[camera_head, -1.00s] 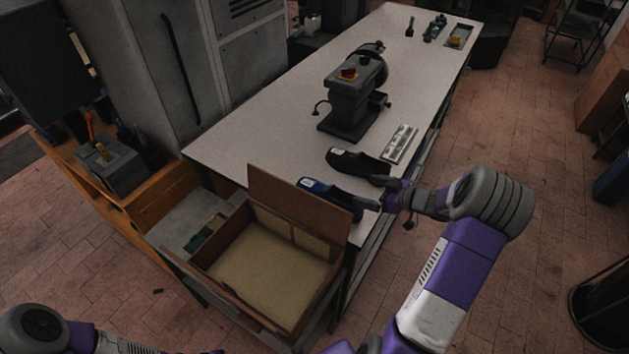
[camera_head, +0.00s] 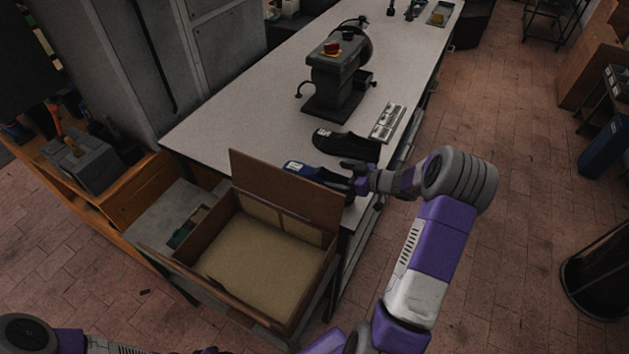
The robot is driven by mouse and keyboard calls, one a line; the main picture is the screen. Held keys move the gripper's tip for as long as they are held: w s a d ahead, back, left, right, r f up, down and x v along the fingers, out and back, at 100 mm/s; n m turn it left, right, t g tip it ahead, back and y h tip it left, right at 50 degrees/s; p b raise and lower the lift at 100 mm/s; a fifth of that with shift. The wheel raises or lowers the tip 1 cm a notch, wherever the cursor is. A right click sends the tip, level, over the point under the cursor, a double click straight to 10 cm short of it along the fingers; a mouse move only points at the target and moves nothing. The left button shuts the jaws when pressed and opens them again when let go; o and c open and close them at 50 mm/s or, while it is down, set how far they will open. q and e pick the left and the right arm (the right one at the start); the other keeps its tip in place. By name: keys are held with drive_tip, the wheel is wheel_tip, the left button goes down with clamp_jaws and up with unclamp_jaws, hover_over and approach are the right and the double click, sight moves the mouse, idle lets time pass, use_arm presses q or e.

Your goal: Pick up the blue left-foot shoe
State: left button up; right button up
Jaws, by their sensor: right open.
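The blue shoe (camera_head: 310,174) lies on the near end of the white bench, with a pale patch at its left end. The open box's raised lid stands just in front of it and hides part of its near side. My right gripper (camera_head: 350,175) is open at the right end of the blue shoe, reaching in from the right; its fingers overlap that end, and I cannot tell whether they touch it. A black shoe (camera_head: 346,143) lies just behind. Of my left arm, only a part shows at the bottom left; its gripper is out of view.
An open box (camera_head: 270,262) with a raised brown lid (camera_head: 284,195) stands at the bench's near end. A grey press (camera_head: 335,75) stands on the bench (camera_head: 240,110) behind the shoes. A light metal plate (camera_head: 387,122) lies near the right edge. The bench left of the press is clear.

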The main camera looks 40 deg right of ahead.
sight(321, 173)
drive_tip(key=x, duration=0.6)
drive_tip(key=shift+w+a+f, duration=0.1)
drive_tip(key=shift+w+a, duration=0.05)
drive_tip(key=shift+w, duration=0.05)
clamp_jaws()
idle(0.4)
